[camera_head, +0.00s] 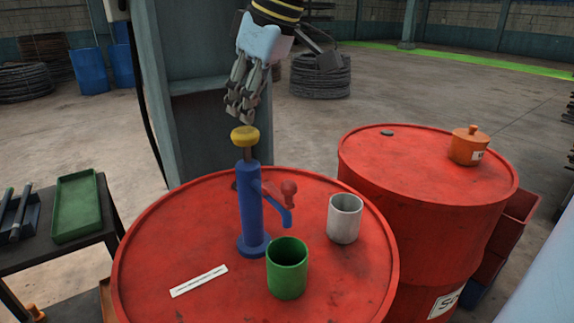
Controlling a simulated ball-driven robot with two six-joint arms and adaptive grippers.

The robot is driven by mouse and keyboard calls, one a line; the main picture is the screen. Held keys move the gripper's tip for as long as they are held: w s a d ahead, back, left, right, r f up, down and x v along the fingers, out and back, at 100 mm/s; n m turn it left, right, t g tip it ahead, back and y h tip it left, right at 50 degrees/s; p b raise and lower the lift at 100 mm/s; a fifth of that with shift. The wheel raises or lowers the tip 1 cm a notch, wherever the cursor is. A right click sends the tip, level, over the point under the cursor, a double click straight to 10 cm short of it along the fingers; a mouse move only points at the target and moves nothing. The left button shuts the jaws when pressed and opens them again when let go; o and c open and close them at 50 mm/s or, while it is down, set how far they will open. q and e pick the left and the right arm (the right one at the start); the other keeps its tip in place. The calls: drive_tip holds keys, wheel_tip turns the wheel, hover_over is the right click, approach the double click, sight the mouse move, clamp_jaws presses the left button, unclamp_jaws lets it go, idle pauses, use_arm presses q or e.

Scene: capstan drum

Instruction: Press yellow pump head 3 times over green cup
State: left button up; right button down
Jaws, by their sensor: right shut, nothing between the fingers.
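The yellow pump head (244,134) tops the blue pump (250,212), which stands upright on a red drum (150,262). The pump head is raised, with a length of dark rod showing below it. The pump's blue spout points right and down. The green cup (287,270) stands upright in front of the pump, near and below the spout tip; the exact alignment is hard to tell. My right gripper (246,116) points down just above the pump head, shut and empty. A small gap seems to separate them. My left gripper is not in view.
A grey cup (344,218) stands right of the spout. A white strip (199,280) lies on the drum at front left. A second red drum (420,165) carries an orange pot (468,148). A green tray (78,207) sits on a side table at left. A grey-green column rises behind.

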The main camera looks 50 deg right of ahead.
sight(247, 130)
drive_tip(key=shift+f+b, duration=1.85)
drive_tip(key=shift+f, duration=0.3)
drive_tip(key=shift+r, duration=0.1)
drive_tip(key=shift+r+p, duration=2.15)
drive_tip(key=shift+f, duration=0.1)
drive_tip(key=shift+f+b, duration=2.15)
drive_tip(key=shift+f, duration=0.1)
drive_tip(key=shift+r, duration=0.1)
